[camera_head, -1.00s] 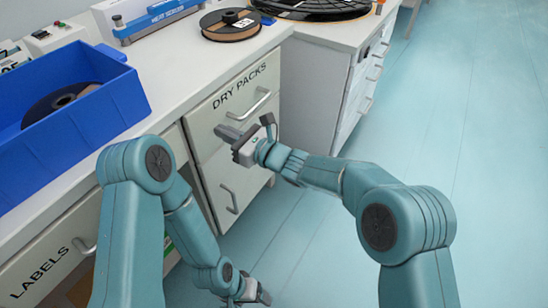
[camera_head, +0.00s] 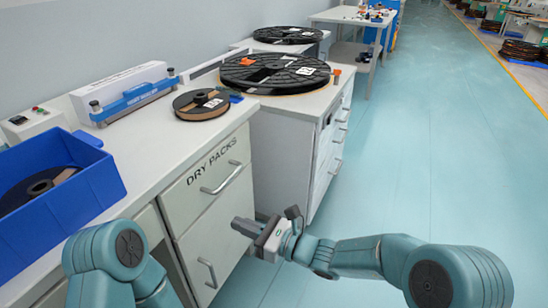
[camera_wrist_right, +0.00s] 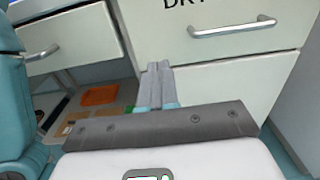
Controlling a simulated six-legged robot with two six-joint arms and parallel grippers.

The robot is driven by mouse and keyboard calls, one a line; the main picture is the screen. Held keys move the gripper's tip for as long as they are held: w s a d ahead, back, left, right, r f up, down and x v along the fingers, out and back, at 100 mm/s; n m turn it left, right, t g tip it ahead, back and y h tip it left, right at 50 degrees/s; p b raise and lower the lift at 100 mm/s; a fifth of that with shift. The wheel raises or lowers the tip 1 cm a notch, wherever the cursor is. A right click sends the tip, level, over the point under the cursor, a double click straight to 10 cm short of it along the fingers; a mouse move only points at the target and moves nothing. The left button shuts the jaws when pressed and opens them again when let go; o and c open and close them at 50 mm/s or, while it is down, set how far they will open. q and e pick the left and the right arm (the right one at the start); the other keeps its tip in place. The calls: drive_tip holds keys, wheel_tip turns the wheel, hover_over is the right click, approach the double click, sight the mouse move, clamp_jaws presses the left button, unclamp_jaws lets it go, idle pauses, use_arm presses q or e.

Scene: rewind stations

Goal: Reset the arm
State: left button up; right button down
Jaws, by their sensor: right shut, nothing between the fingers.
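My right gripper (camera_head: 243,228) is shut and empty. It is in front of the lower drawer front (camera_head: 215,245), below the DRY PACKS drawer (camera_head: 207,185). In the right wrist view its two fingers (camera_wrist_right: 156,84) lie together, pointing at the cabinet. The DRY PACKS drawer looks closed, and its handle (camera_wrist_right: 232,27) shows in the wrist view. My left arm (camera_head: 112,260) is at the bottom left of the head view. Its gripper is out of view.
A blue bin (camera_head: 92,187) with a dark reel inside, a reel (camera_head: 202,104) and a heat sealer (camera_head: 132,100) are on the counter. A large black reel (camera_head: 275,72) is on the cabinet behind. The floor (camera_head: 420,150) to the right is clear.

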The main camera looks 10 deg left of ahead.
drive_tip(key=s+d+f+n+g+h, duration=0.35)
drive_tip(key=s+d+f, duration=0.3)
drive_tip(key=f, duration=0.45)
drive_tip(key=s+d+f+n+g+h, duration=0.35)
drive_tip(key=s+d+f+h, duration=0.35)
drive_tip(key=f, duration=0.5)
drive_tip(key=s+d+f+n+t+h, duration=0.25)
drive_tip(key=s+d+f+n, duration=0.45)
drive_tip(key=s+d+n, duration=0.55)
use_arm(q)
wheel_tip(320, 180, up, 25)
drive_tip(key=p, duration=2.5)
drive_tip(key=shift+r, duration=0.15)
use_arm(e)
wheel_tip(320, 180, up, 25)
drive_tip(key=shift+w+r+g, duration=0.2)
drive_tip(key=shift+w+g, duration=0.05)
drive_tip(key=shift+g, duration=0.1)
use_arm(q)
drive_tip(key=shift+w, duration=0.1)
drive_tip(key=c, duration=0.6)
drive_tip(key=shift+a, duration=0.1)
use_arm(e)
drive_tip(key=shift+a, duration=0.1)
use_arm(q)
drive_tip(key=shift+a, duration=0.1)
use_arm(e)
drive_tip(key=shift+w+a, duration=0.1)
